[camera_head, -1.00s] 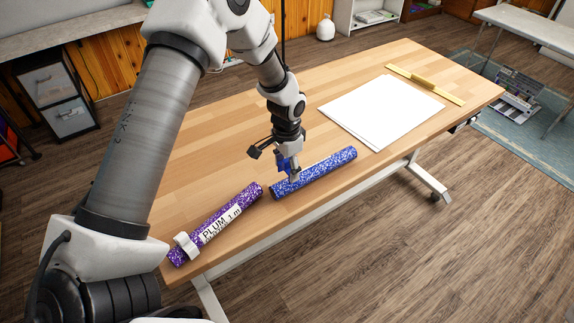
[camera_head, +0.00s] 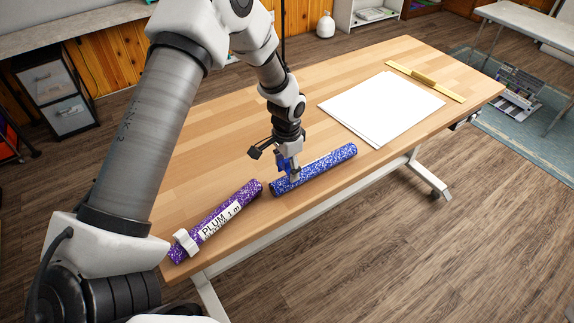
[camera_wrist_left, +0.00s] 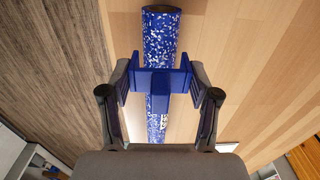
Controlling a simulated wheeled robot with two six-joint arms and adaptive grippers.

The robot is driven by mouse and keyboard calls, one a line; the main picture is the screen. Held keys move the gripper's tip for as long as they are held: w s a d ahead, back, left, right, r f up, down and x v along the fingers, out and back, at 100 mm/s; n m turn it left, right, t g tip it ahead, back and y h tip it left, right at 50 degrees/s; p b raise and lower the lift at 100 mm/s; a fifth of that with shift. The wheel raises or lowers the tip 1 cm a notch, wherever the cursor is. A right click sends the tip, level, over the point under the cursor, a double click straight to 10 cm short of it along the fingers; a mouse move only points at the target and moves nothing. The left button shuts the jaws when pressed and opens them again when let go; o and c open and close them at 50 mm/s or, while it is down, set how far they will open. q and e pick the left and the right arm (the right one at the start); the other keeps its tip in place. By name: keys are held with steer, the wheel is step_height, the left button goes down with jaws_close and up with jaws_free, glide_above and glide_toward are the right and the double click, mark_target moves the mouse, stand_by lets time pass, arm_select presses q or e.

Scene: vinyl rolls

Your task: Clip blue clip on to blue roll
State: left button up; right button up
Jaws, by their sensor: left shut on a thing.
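The blue speckled roll (camera_head: 325,167) lies on the wooden table near its front edge; it also shows in the left wrist view (camera_wrist_left: 161,36). My left gripper (camera_head: 290,175) is over the near-left end of this roll, pointing down. In the left wrist view, its two fingers (camera_wrist_left: 160,80) are shut on the sides of the blue clip (camera_wrist_left: 155,80). The clip lies across the roll in that view. It is mostly hidden by the gripper in the head view, and I cannot tell whether it is seated around the roll or just above it. My right gripper is not in view.
A purple roll (camera_head: 240,199) labelled PLUM lies to the left, with a white clip (camera_head: 185,243) around its near end. White sheets (camera_head: 380,108) and a yellow ruler with a handle (camera_head: 424,80) lie at the right. The table behind the rolls is clear.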

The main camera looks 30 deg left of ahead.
mark_target(287, 178)
arm_select(q)
steer(key=shift+f+b, duration=0.35)
steer(key=shift+f, duration=0.55)
steer(key=shift+f, duration=0.35)
steer(key=shift+f, duration=0.6)
steer(key=o, duration=1)
steer(key=shift+r, duration=0.1)
